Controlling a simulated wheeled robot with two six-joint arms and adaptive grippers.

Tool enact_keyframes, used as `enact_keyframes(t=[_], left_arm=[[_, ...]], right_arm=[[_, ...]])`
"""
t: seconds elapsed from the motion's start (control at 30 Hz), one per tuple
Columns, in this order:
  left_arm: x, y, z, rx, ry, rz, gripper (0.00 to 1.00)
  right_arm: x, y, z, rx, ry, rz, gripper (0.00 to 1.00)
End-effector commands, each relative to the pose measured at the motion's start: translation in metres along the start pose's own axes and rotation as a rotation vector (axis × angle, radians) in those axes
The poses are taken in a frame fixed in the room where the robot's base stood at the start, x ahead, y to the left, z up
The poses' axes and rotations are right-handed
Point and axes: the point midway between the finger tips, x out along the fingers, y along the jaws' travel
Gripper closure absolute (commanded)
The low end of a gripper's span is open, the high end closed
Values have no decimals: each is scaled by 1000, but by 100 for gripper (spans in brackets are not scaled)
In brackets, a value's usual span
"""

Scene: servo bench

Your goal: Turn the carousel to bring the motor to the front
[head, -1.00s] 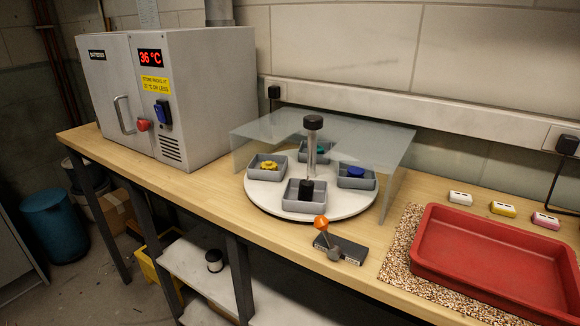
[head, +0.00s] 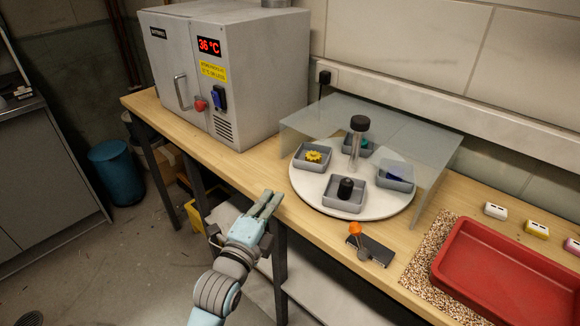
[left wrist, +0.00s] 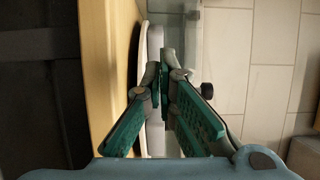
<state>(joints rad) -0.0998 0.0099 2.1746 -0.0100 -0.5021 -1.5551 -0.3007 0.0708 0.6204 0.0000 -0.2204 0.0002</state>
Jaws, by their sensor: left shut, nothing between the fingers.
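The carousel (head: 308,188) is a white round plate with a steel post (head: 357,140) capped by a black knob. Several grey trays stand on it. The front tray holds a black upright cylinder (head: 346,187), perhaps the motor. The left tray holds a yellow gear (head: 313,156), the right one a blue piece (head: 396,178), and the back one a teal piece (head: 363,142). My left gripper (head: 268,203) is shut and empty, left of the carousel by the bench's front edge, apart from it. Its fingers (left wrist: 165,70) also show in the left wrist view. My right gripper is not in view.
A clear guard (head: 440,152) covers the carousel's back part; its front is uncovered. An orange-knobbed lever (head: 355,229) stands in front. A red tray (head: 510,272) lies at right, and a grey cabinet (head: 265,80) stands at left.

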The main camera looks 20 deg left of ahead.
Motion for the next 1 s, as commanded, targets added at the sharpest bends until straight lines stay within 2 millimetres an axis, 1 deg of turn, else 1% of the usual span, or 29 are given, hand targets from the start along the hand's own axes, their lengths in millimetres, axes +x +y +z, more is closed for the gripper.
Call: enact_keyframes(t=[0.4, 0.5, 0.6, 0.7, 1.0], left_arm=[[88, 2, 0, -2, 0, 0, 100], [105, 3, 0, -2, 0, 1, 100], [116, 3, 0, -3, 0, 2, 100], [122, 2, 0, -3, 0, 1, 100], [124, 2, 0, -3, 0, 2, 100]], right_arm=[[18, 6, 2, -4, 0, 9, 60], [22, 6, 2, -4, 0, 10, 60], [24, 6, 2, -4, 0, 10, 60], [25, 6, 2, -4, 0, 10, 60], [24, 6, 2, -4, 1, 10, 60]])
